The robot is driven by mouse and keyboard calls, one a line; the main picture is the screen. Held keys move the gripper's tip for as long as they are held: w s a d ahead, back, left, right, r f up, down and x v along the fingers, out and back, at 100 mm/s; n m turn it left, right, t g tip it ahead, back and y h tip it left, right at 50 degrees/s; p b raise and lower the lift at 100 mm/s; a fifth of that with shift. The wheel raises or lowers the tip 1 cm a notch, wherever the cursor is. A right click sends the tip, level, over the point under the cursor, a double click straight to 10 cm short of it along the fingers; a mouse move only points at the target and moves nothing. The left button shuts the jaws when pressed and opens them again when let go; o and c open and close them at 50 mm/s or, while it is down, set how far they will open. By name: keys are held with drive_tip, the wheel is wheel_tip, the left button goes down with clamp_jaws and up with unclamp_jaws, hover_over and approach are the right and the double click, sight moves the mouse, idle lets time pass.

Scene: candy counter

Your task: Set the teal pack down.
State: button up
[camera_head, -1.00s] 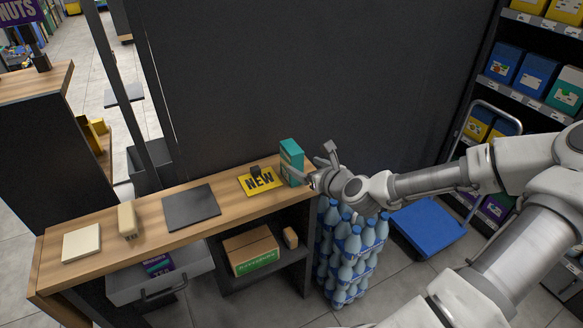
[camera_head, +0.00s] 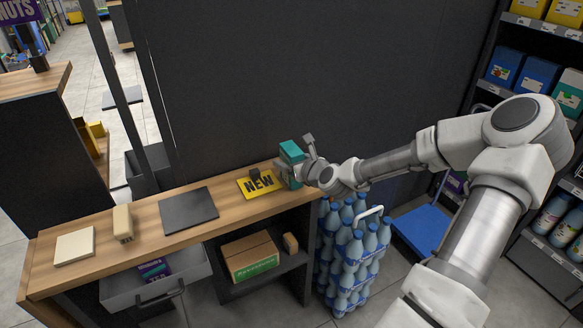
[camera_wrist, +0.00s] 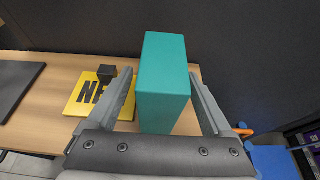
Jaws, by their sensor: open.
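The teal pack (camera_head: 292,158) stands upright on the right end of the wooden counter, just right of the yellow NEW sign. In the wrist view the teal pack (camera_wrist: 164,82) is between the two fingers of my gripper (camera_wrist: 163,102). The pack's base is partly hidden.
The yellow NEW sign (camera_head: 261,184) with a small black block is close left of the pack. A dark mat (camera_head: 188,210), a beige box (camera_head: 123,223) and a cream slab (camera_head: 75,246) lie farther left. A dark wall rises behind.

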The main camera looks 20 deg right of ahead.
clamp_jaws()
idle(0.4)
drive_tip(key=shift+r, duration=0.15)
